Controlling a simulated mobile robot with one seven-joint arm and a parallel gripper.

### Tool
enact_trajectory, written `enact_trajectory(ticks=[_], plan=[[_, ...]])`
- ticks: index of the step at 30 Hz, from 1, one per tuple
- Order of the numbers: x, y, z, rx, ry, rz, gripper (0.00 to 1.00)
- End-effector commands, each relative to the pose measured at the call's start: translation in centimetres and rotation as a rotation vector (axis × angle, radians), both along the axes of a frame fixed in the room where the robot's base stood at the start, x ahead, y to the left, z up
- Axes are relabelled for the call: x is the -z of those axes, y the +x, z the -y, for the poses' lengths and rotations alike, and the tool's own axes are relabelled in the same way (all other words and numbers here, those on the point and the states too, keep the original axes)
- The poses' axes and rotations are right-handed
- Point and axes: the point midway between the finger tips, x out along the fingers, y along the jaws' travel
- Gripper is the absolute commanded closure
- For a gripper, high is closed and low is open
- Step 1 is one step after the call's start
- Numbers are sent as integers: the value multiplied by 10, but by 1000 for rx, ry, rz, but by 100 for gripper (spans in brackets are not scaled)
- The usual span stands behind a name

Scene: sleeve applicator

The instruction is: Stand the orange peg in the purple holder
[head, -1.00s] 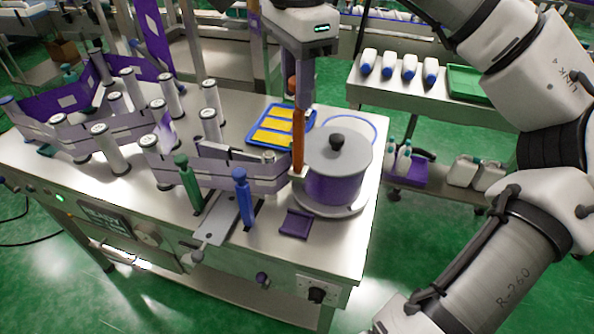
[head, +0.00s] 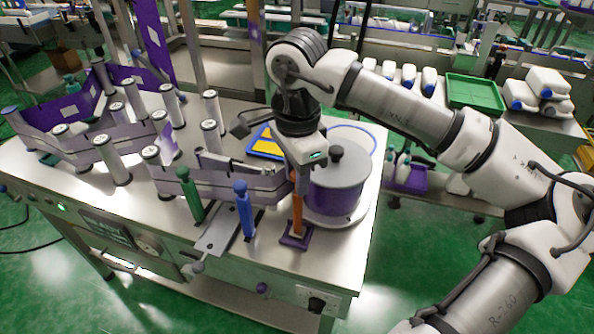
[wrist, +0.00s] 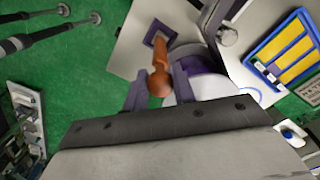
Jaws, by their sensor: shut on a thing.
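The orange peg (head: 297,217) is upright, with its lower end at the purple holder (head: 286,242) near the table's front edge. I cannot tell how deep its foot sits in the holder. My gripper (head: 298,182) is above it, shut on its upper part. In the wrist view my gripper's two fingers (wrist: 158,88) lie on either side of the peg's rounded head (wrist: 160,82). The peg (wrist: 159,52) runs away from the camera to the purple holder (wrist: 151,36). The fingers hide part of the peg's top in the head view.
A grey lidded pot (head: 337,180) stands close to the right of the peg. A blue peg (head: 244,208) and a green peg (head: 188,192) stand to the left, by a metal slide plate (head: 217,234). A blue tray with yellow strips (head: 264,146) lies behind.

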Motion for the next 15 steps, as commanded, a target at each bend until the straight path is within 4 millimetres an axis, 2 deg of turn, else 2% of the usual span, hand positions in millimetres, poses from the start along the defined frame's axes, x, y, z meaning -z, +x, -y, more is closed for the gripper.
enact_trajectory(ticks=[9, 10, 14, 15], plan=[[5, 0, 0, 0, -1, 0, 100], [3, 0, 0, 0, 0, 0, 70], [3, 0, 0, 0, 0, -1, 53], [3, 0, 0, 0, 0, 0, 52]])
